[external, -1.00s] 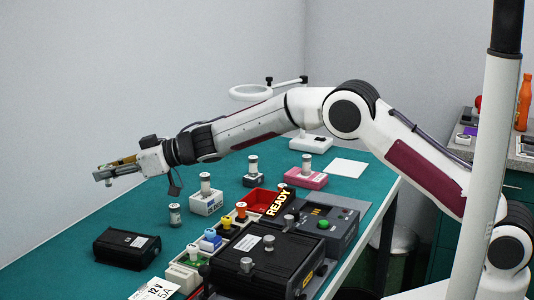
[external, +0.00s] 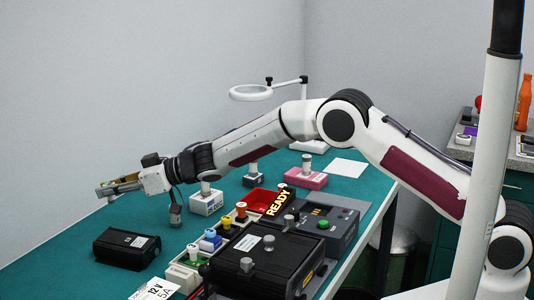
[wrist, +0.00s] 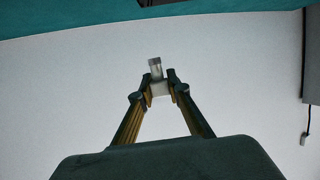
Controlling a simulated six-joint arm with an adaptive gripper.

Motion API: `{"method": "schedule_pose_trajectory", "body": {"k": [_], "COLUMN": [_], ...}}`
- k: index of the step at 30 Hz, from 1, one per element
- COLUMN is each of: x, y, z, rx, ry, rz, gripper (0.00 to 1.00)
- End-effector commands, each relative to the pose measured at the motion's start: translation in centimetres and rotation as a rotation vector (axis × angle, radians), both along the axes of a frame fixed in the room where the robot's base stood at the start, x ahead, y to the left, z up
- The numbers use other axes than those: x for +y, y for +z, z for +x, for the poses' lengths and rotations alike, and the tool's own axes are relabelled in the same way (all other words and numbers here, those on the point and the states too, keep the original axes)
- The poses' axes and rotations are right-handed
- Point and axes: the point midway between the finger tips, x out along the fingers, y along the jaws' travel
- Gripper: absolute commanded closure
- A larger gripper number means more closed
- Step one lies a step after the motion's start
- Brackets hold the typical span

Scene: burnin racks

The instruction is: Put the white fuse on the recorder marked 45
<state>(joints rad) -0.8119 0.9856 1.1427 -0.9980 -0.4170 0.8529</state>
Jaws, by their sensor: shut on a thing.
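My gripper (external: 104,191) is raised at the left, above the green table, its fingers pointing left. In the wrist view my gripper (wrist: 159,88) is shut on a small whitish piece with a greyer cylindrical end, which looks like the white fuse (wrist: 155,68). Small boxes with grey cylinders on top stand beyond the fuse row: a white one (external: 206,204), a dark one (external: 254,181) and a pink one (external: 305,180). Their labels are too small to read, so I cannot tell which thing is marked 45.
Coloured fuses with knobs, including a yellow one (external: 227,222), stand in a row beside a large black case (external: 265,262). A black box (external: 127,248) lies at the front left. The green table's left part is clear.

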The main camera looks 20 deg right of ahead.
Motion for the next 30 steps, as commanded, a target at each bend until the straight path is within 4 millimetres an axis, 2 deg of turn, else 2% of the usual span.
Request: {"method": "schedule_pose_trajectory", "body": {"k": [3, 6, 20, 30], "x": [0.0, 0.0, 0.0, 0.0], "y": [-1.9, -2.6, -3.3, -6.3], "z": [0.0, 0.0, 0.0, 0.0], "rx": [0.003, 0.001, 0.001, 0.001], "ry": [-0.002, 0.0, 0.0, 0.0], "rz": [-0.002, -0.001, -0.001, -0.001], "gripper": [1.0, 1.0, 1.0, 1.0]}}
